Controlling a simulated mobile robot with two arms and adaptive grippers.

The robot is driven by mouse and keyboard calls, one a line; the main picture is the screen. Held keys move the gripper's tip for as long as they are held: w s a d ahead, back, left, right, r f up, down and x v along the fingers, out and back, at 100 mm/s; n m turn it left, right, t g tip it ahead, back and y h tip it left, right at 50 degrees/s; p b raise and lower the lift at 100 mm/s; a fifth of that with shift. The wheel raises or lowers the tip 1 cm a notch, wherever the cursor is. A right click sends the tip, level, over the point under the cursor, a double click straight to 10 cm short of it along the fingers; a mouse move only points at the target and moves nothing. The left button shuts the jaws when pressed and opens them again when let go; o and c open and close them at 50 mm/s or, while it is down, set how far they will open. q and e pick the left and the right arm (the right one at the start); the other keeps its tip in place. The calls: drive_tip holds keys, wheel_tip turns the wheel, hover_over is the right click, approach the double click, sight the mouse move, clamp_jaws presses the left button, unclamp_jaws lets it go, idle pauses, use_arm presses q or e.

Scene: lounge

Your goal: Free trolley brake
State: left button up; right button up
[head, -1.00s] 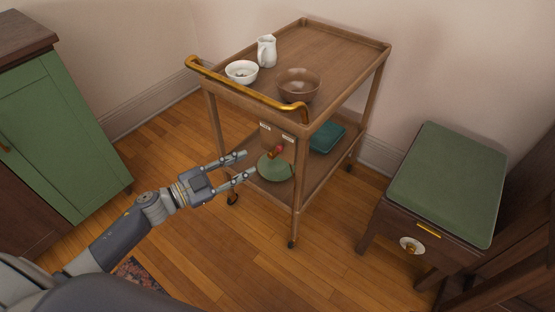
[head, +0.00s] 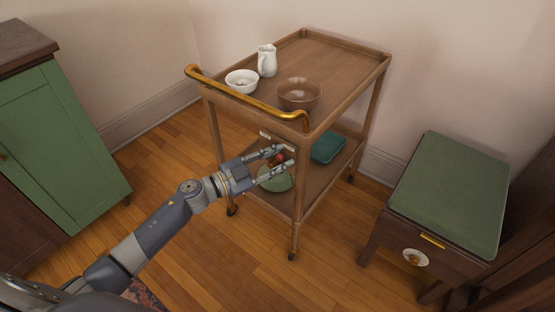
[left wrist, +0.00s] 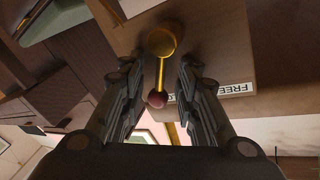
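The wooden trolley (head: 345,57) stands against the wall with a brass handle (head: 245,98) at its near end. Below the handle is the brake lever, whose red knob (head: 280,157) shows between my fingers. In the left wrist view the lever is a brass rod (left wrist: 161,68) with a round brass pivot and a dark red knob (left wrist: 158,99). My left gripper (head: 287,157) is open, one finger on each side of the lever, with visible gaps. A label reading "FREE" (left wrist: 237,89) is beside it, partly hidden by a finger. My right gripper is out of view.
A white bowl (head: 242,78), a white jug (head: 267,60) and a brown bowl (head: 299,92) stand on the top shelf. A green dish (head: 275,181) and a teal item (head: 327,147) lie below. A green-topped stool (head: 450,190) is right, a green cabinet (head: 70,140) left.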

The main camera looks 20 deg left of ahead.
use_arm(q)
drive_tip(key=shift+c, duration=0.6)
clamp_jaws()
